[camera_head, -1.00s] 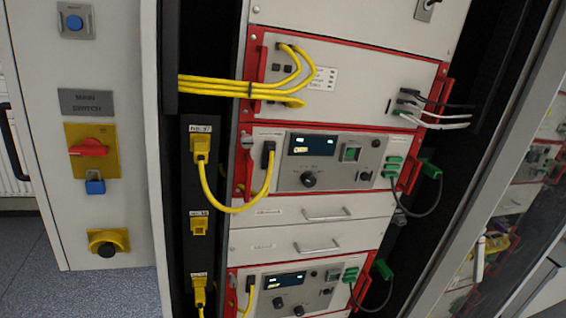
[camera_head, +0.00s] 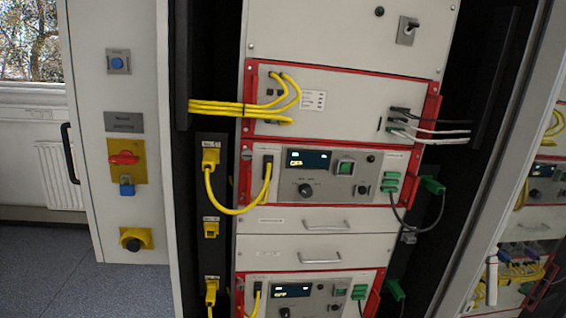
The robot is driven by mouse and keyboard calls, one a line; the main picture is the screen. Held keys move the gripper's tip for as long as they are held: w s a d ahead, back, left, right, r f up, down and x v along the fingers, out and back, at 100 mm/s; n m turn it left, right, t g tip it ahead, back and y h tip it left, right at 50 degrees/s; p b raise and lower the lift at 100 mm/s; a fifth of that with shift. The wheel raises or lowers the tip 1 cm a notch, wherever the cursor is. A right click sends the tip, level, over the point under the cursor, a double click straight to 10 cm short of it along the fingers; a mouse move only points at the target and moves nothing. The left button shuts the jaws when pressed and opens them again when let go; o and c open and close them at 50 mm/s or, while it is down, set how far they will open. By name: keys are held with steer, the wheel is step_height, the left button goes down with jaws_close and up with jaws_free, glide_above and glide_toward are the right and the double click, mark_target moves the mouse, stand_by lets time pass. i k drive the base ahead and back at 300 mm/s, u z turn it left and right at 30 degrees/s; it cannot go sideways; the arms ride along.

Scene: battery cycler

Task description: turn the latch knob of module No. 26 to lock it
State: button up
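No module number 26 is legible in this view, so I cannot tell which module it is. An upper module (camera_head: 345,175) in a red frame has a dark display, a black dial (camera_head: 305,190) and green plugs at its right. A small grey round part (camera_head: 247,155) sits at its upper left corner; I cannot tell whether it is a latch knob or how it is turned. A similar lower module (camera_head: 340,290) is cut by the bottom edge. My gripper is not in view.
A red-framed panel (camera_head: 345,105) with yellow cables is above. Yellow plugs (camera_head: 211,157) sit on a dark strip. Blank drawers (camera_head: 310,225) lie between modules. At left, a cabinet side holds a red switch (camera_head: 123,158). A cable loop (camera_head: 408,225) hangs at right.

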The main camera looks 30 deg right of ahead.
mark_target(246, 154)
steer(key=z, duration=0.1)
steer(key=i, duration=1)
steer(key=u, duration=0.05)
